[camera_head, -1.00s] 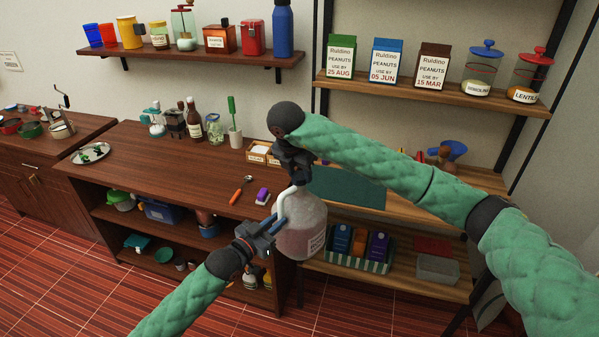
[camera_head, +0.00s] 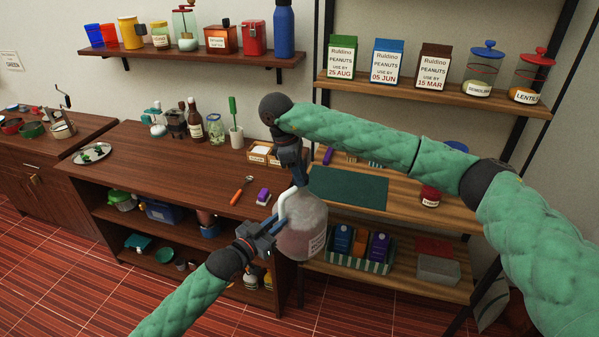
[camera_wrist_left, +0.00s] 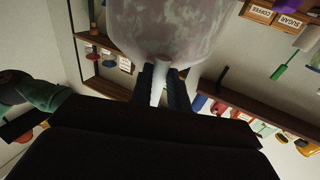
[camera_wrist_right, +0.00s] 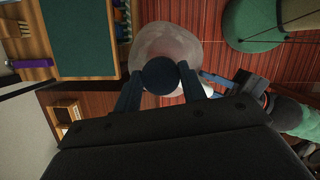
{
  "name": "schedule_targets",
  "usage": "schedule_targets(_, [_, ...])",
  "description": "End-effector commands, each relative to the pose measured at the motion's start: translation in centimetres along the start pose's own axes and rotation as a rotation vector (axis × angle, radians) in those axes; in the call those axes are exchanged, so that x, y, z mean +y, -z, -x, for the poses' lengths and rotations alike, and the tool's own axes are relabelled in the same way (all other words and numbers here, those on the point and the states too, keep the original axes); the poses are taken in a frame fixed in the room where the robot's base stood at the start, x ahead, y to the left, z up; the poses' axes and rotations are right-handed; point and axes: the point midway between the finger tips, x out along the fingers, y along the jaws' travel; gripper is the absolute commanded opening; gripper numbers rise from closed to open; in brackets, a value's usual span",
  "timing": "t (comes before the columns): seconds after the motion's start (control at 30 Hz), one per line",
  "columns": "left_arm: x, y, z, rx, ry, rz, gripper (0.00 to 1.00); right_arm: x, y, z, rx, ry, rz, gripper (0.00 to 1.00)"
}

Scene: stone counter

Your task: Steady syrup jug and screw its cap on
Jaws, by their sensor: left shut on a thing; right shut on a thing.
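The syrup jug (camera_head: 304,232) is a cloudy translucent bottle with a white handle (camera_head: 283,204), held off the counter and close to upright. My left gripper (camera_head: 274,226) is shut on the handle, and the left wrist view shows its fingers either side of it (camera_wrist_left: 162,84). My right gripper (camera_head: 299,180) is above the jug, pointing down. In the right wrist view its fingers are shut on the round dark blue cap (camera_wrist_right: 160,74), lined up over the jug (camera_wrist_right: 165,42). The jug's mouth is hidden, so I cannot tell how the cap sits on it.
The wooden counter (camera_head: 165,165) behind holds an orange-handled tool (camera_head: 241,190) and a purple-topped block (camera_head: 263,197). A dark green mat (camera_head: 347,187) lies on the right shelf unit. A striped crate (camera_head: 358,260) stands below it. Open floor lies in front.

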Motion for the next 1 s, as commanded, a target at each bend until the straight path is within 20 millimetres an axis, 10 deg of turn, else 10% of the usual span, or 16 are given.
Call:
schedule_targets(0.2, [-0.1,0.0,0.0,0.000,0.001,0.000,0.00,0.1,-0.1,0.0,-0.001,-0.001,-0.002,0.20])
schedule_targets(0.23, [-0.1,0.0,0.0,0.000,0.001,0.000,0.00,0.1,-0.1,0.0,-0.001,-0.001,-0.002,0.43])
schedule_targets(0.33, [-0.1,0.0,0.0,0.000,0.001,0.000,0.00,0.1,-0.1,0.0,-0.001,-0.001,-0.001,0.62])
schedule_targets(1.0, [0.0,0.1,0.0,0.001,0.000,0.000,0.00,0.1,-1.2,3.4,-0.001,-0.004,0.000,0.63])
